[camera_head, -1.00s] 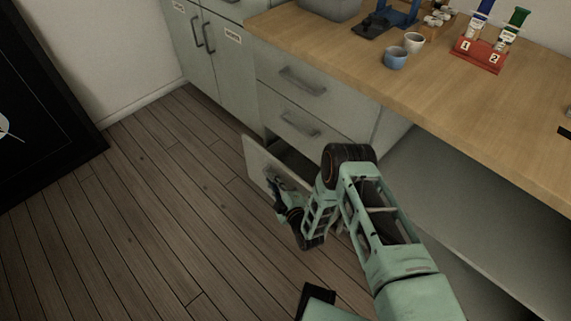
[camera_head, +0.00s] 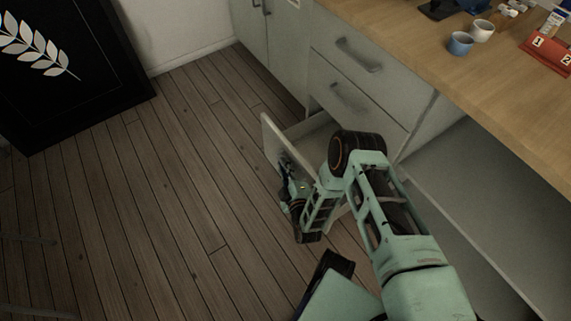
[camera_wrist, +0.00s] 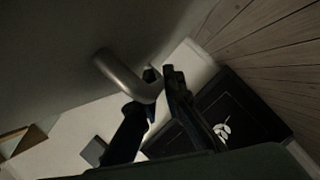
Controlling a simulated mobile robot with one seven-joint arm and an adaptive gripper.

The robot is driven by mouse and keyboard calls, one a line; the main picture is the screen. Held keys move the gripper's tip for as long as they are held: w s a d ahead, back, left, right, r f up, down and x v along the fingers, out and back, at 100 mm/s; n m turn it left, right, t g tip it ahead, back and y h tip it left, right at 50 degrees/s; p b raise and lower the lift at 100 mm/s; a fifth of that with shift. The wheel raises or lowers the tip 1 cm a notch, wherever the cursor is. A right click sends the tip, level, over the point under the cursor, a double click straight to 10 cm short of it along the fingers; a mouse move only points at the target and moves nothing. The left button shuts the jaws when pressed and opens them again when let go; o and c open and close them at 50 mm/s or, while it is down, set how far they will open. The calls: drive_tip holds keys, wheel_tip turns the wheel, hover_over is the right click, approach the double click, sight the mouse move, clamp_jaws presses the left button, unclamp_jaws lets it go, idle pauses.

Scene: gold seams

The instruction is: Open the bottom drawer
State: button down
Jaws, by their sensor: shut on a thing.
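The bottom drawer (camera_head: 270,138) stands well out from the cabinet, with part of its open inside visible behind the front panel. My gripper (camera_head: 287,183) is at the outer face of that panel, partly hidden by my wrist. In the wrist view, the drawer's grey bar handle (camera_wrist: 122,74) runs between the two dark fingers of my gripper (camera_wrist: 160,78), which are closed on it near its bent end. My arm hides the right part of the drawer.
Two shut drawers with handles, upper (camera_head: 358,54) and middle (camera_head: 348,99), sit above. The wooden counter (camera_head: 420,55) carries a blue cup (camera_head: 460,43) and a white cup (camera_head: 481,31). A black framed picture (camera_head: 70,75) leans at left. The wood floor (camera_head: 150,220) is clear.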

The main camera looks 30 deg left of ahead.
drive_tip(key=c, duration=2.3)
unclamp_jaws()
drive_tip(key=shift+r, duration=0.1)
wheel_tip(320, 180, up, 10)
drive_tip(key=shift+f, duration=0.1)
